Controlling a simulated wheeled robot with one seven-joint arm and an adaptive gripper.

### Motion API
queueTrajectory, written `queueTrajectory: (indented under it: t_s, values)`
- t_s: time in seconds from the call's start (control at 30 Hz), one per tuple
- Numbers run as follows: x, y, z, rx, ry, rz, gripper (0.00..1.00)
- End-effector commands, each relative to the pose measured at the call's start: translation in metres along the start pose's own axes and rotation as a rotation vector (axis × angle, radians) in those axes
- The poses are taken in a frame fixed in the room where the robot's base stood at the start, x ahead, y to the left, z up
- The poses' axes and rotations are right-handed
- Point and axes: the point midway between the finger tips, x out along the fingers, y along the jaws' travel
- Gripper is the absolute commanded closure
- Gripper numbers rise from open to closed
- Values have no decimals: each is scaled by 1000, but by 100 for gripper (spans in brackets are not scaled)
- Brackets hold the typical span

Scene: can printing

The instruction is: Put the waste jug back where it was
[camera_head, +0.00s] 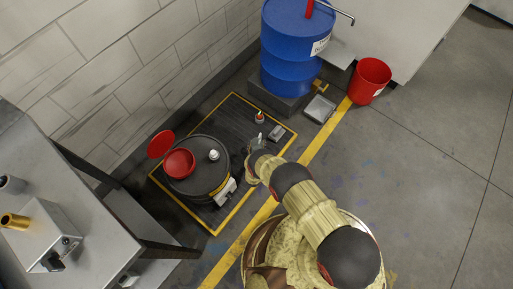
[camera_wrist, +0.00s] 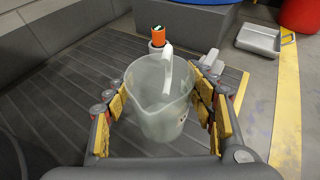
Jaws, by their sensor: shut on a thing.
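The waste jug (camera_wrist: 160,110) is a translucent whitish jug with a handle, upright in the middle of the wrist view. My gripper (camera_wrist: 162,103) has its yellow-padded fingers on both sides of it and is shut on it. The jug is over the dark ribbed mat (camera_wrist: 60,100); I cannot tell whether its base touches the mat. In the head view my gripper (camera_head: 253,157) is over the right part of the yellow-edged mat (camera_head: 240,115), beside the black drum. The jug is mostly hidden there by my arm.
An orange-topped bottle (camera_wrist: 158,37) and a small grey item (camera_wrist: 210,62) stand just beyond the jug. The black drum (camera_head: 208,148) with a red funnel (camera_head: 180,163) is left of my gripper. A blue drum (camera_head: 290,45), grey tray (camera_head: 320,108) and red bucket (camera_head: 370,80) stand behind.

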Motion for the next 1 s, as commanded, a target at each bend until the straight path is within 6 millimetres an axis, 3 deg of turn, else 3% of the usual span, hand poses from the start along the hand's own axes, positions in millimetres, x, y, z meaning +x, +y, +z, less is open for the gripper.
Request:
queueTrajectory:
  t_s: [0.07, 0.33, 0.53, 0.93, 0.97, 1.0]
  values:
    - [12, 2, -5, 2, -5, 0, 82]
    - [28, 5, -13, 2, -5, 1, 82]
    - [39, 5, -41, 1, -2, 1, 82]
    - [41, 6, -42, 1, -4, 1, 82]
    - [41, 6, -42, 0, -3, 1, 44]
    - [41, 6, -42, 0, -3, 1, 41]
